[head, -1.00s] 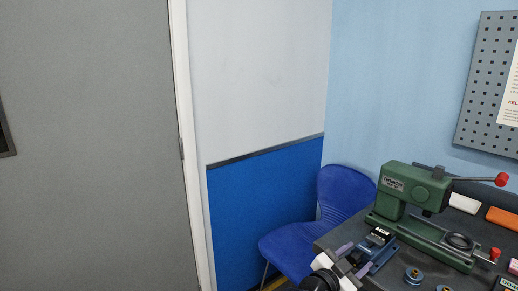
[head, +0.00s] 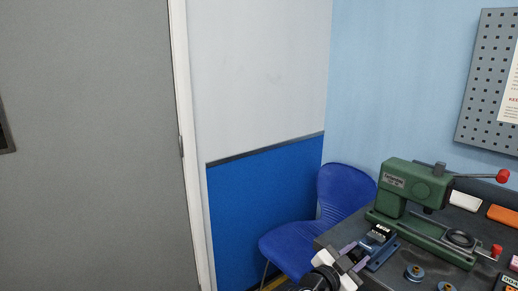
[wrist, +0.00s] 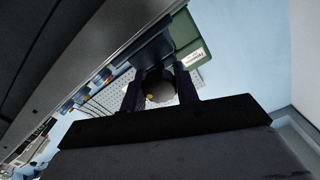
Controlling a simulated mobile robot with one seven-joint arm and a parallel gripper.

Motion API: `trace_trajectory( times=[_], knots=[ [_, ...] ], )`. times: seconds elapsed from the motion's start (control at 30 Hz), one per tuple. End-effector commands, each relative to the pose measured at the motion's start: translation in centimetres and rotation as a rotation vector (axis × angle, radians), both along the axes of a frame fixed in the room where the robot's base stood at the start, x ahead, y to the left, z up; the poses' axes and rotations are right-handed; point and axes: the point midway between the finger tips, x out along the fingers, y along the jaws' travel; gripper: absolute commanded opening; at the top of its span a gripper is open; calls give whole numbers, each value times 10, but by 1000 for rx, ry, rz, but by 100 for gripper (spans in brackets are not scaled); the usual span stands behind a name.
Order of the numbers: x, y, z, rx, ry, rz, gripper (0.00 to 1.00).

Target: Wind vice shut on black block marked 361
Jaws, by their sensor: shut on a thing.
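The small blue vice (head: 383,257) stands at the near left edge of the dark bench. The black block (head: 381,230) with a white label sits at the vice's top; its number is too small to read. My gripper (head: 357,253) is at the vice's near left end, its fingers shut around a dark round knob. In the wrist view this knob (wrist: 160,91), with a small yellow spot, sits between my two fingers. The vice body (wrist: 152,50) shows just beyond it. Whether the jaws touch the block cannot be told.
A green press (head: 405,190) with a red-knobbed lever stands right behind the vice. Small blue round parts (head: 414,272) lie on the bench in front. A white block (head: 465,201) and an orange block (head: 503,216) lie at the back. A blue chair (head: 338,198) stands left of the bench.

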Motion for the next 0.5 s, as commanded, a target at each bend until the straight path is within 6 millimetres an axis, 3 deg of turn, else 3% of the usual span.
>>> trace_trajectory(
  times=[0.5],
  knots=[
    [0,0,-2,54,-67,0,1]
  ],
)
